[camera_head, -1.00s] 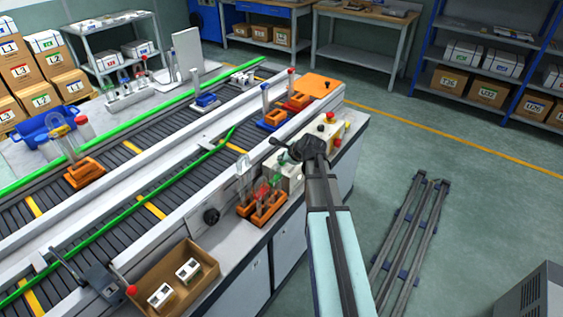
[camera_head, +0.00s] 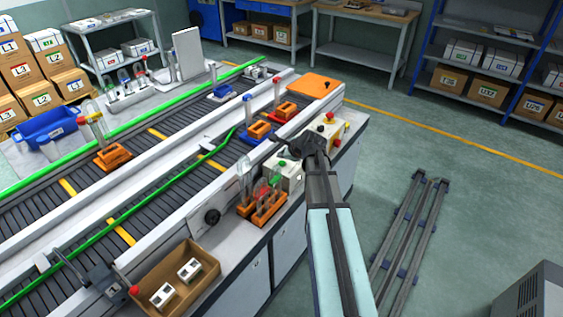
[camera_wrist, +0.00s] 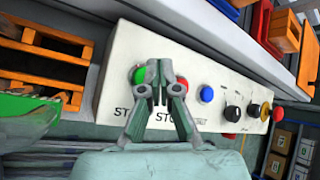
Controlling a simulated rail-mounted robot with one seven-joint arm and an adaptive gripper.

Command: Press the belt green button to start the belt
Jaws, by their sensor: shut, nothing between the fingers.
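The control panel (camera_wrist: 120,52) is a pale box with a row of buttons. In the wrist view its green button (camera_wrist: 139,76) shows at the left, partly covered by my gripper's left finger. A red button (camera_wrist: 183,82) lies just to the right of the fingers. My gripper (camera_wrist: 153,76) is shut and empty, with its tips at the green button's right edge; I cannot tell whether they touch it. In the head view my gripper (camera_head: 279,142) is over the panel, and the green button (camera_head: 282,163) shows small below it. The conveyor belt (camera_head: 80,205) runs diagonally at left.
A blue button (camera_wrist: 206,94) and several knobs continue along the panel to the right. An orange tube rack (camera_head: 262,208) stands beside the panel, and a cardboard box (camera_head: 205,262) lies nearer.

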